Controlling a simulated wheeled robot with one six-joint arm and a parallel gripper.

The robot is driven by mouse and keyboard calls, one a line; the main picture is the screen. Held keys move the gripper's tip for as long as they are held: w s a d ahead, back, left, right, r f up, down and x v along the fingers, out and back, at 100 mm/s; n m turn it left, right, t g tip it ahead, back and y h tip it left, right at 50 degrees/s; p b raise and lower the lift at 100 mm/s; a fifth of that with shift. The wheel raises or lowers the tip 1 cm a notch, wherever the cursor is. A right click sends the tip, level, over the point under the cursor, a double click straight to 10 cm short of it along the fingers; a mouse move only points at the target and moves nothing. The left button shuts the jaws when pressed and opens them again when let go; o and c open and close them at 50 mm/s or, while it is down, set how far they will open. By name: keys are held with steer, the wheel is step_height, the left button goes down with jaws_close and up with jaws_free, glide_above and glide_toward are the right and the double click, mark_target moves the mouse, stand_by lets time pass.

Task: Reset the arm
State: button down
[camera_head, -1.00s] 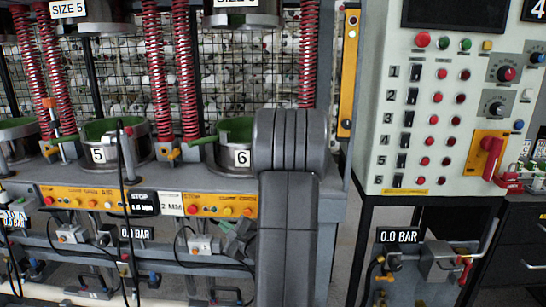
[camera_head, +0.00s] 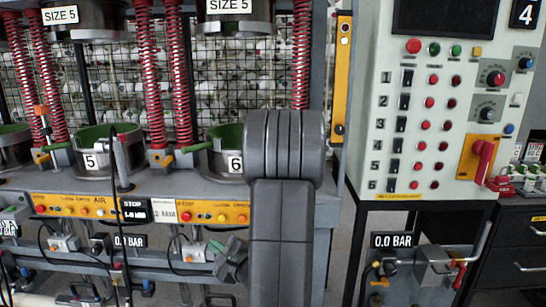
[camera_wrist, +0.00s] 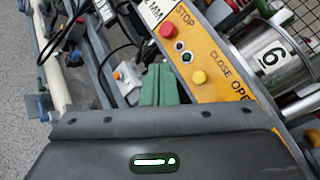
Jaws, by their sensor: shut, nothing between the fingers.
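My gripper shows in the wrist view (camera_wrist: 160,88) as two grey-green fingers close together, shut and empty. They point towards the yellow button strip (camera_wrist: 205,60) of the press. In the head view my gripper (camera_head: 232,252) is a small dark shape at the left side of my arm (camera_head: 283,220), below the press's button strip and partly hidden by the arm. My arm stands upright in the middle of the head view, in front of the right end of the press.
Press station 6 (camera_head: 228,166), a metal cup with a green handle, stands just left of my arm. Station 5 (camera_head: 92,160) is further left. Hoses and valves hang below. A control panel (camera_head: 400,60) with a red lever (camera_head: 484,155) stands to the right.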

steer(key=w, duration=0.2)
steer(key=w+b, duration=0.1)
steer(key=w, duration=0.2)
steer(key=shift+w+d+f, duration=0.1)
steer(key=shift+w+f, duration=0.1)
steer(key=shift+w, duration=0.15)
steer(key=shift+b, duration=0.3)
steer(key=r+p, duration=0.1)
steer(key=p, duration=0.3)
